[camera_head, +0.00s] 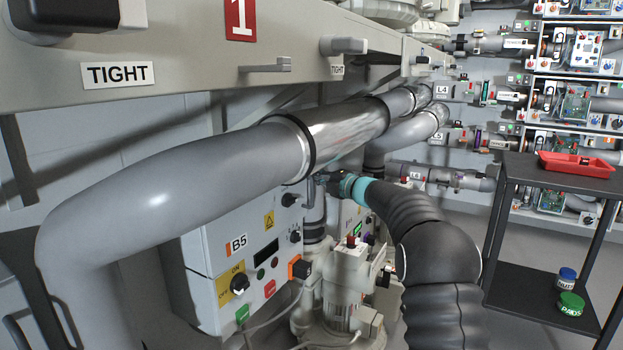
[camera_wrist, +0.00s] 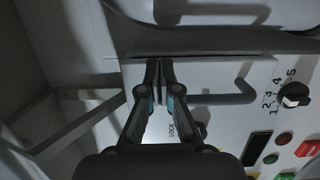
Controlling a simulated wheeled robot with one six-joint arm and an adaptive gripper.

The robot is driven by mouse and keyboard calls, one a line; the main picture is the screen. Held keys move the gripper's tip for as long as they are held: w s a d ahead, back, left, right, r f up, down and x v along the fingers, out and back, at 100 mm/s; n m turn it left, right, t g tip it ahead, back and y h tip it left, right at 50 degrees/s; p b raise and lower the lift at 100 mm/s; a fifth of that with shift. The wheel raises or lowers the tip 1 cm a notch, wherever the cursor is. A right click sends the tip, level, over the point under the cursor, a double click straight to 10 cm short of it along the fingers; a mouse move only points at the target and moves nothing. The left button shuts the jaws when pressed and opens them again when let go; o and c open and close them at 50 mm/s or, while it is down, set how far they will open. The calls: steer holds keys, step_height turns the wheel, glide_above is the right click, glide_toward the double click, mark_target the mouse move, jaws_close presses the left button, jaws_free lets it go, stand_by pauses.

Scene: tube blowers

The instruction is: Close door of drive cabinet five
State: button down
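The drive cabinet marked B5 (camera_head: 225,262) stands left of centre in the head view, with a switch, dark display and buttons on its face. Whether its door is fully shut cannot be told. My gripper (camera_head: 326,180) is beside the upper right of the cabinet, below the large pipe. In the wrist view my gripper (camera_wrist: 160,68) has its two fingers nearly together against a pale panel. A grey bent handle (camera_wrist: 222,99) runs right from beside the right finger. The fingers hide its left end, so I cannot tell whether they touch it.
A large grey pipe (camera_head: 165,190) with a metal sleeve crosses above the cabinet. A motor-like unit (camera_head: 348,280) stands in front of the cabinet at right. A black shelf cart (camera_head: 545,185) with a red tray (camera_head: 577,164) stands at right. A numbered dial (camera_wrist: 294,95) is on the panel.

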steer(key=s+d, duration=0.6)
steer(key=d, duration=0.4)
steer(key=w+d+f+m+t+h, duration=0.3)
steer(key=w+d+f+m+h, duration=0.1)
steer(key=d+f+m+h, duration=0.5)
steer(key=s+d+f+m+g+h, duration=0.2)
steer(key=s+d+m+h, duration=0.15)
steer(key=s+m, duration=0.2)
steer(key=s+d+f+m+g+h, duration=0.25)
steer(key=s+d+m, duration=0.2)
steer(key=s, duration=0.25)
steer(key=s+a+f+m+g, duration=0.1)
steer(key=s+a+m+g, duration=0.25)
steer(key=s, duration=0.95)
steer(key=s+a+f+m+g, duration=0.2)
steer(key=s+a+m+g, duration=0.15)
steer(key=s, duration=1.05)
steer(key=s+a+r, duration=0.1)
steer(key=s+a, duration=0.2)
steer(key=s, duration=0.3)
steer(key=s+a+r+t+y, duration=0.1)
steer(key=s+a, duration=0.2)
steer(key=s, duration=0.3)
steer(key=s+a+r+m+y, duration=0.1)
steer(key=s+a, duration=0.2)
steer(key=s, duration=0.3)
steer(key=shift+b, duration=0.4)
